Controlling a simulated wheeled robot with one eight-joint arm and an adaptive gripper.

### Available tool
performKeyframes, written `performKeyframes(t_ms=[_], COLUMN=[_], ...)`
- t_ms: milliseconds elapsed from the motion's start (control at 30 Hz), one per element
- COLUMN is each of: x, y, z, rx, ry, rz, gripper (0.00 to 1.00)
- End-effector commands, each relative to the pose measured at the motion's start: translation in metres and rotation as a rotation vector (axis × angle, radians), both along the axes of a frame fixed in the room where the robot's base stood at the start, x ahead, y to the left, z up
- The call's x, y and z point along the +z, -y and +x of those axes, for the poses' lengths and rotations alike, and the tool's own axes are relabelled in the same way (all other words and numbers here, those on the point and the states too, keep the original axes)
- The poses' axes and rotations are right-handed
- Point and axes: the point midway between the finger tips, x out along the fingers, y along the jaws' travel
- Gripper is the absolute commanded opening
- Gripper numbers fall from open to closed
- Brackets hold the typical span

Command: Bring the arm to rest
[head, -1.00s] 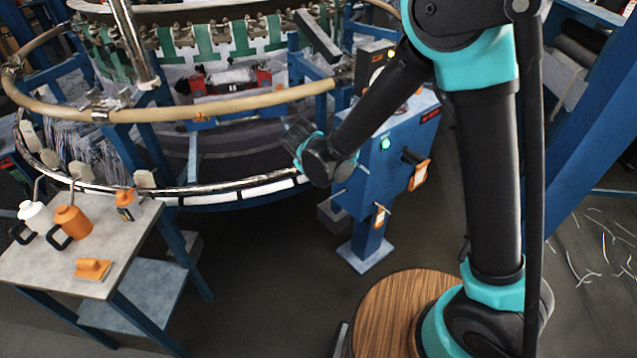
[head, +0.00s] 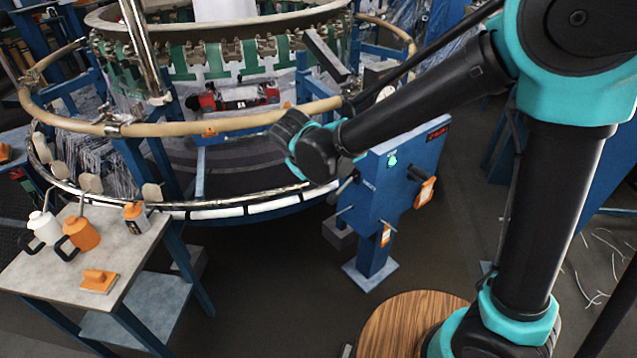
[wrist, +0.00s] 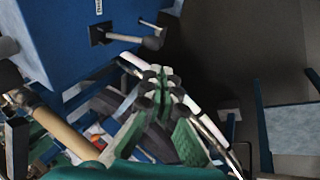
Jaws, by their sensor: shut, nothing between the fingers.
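My gripper shows in the wrist view (wrist: 163,82), its green-padded fingers shut together with nothing between them. In the head view the end of my arm (head: 312,155) hangs between the loom's front rim and the blue control box; the fingers are not clear there. The circular loom (head: 265,117) stands behind it, with a tan outer ring. The control box (head: 385,190) is just right of my wrist; a gap between them cannot be judged. In the wrist view the box (wrist: 65,40) fills the upper left, and its black handle (wrist: 125,38) is close to the fingers.
A side table (head: 60,268) at the left bears a white jug (head: 43,228), an orange jug (head: 82,234), an orange-labelled bottle (head: 135,217) and an orange block (head: 98,281). Loose strands (head: 610,245) lie on the floor at right.

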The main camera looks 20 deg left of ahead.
Motion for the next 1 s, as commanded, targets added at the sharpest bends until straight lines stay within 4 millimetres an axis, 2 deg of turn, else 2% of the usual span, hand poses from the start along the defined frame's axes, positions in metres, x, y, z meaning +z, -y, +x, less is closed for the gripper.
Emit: performKeyframes(t_ms=[333,467,567,733,867,1000], x=[0.000,0.001,0.002,0.001,-0.001,-0.006], y=[0.002,0.024,0.061,0.142,0.201,0.260], z=[0.001,0.013,0.028,0.049,0.053,0.048], rx=[-0.003,-0.042,-0.107,-0.249,-0.358,-0.476], ry=[0.000,-0.011,-0.031,-0.069,-0.091,-0.105], rz=[0.001,0.013,0.037,0.095,0.148,0.207], gripper=[0.00,0.00,0.00,0.00,0.00,0.00])
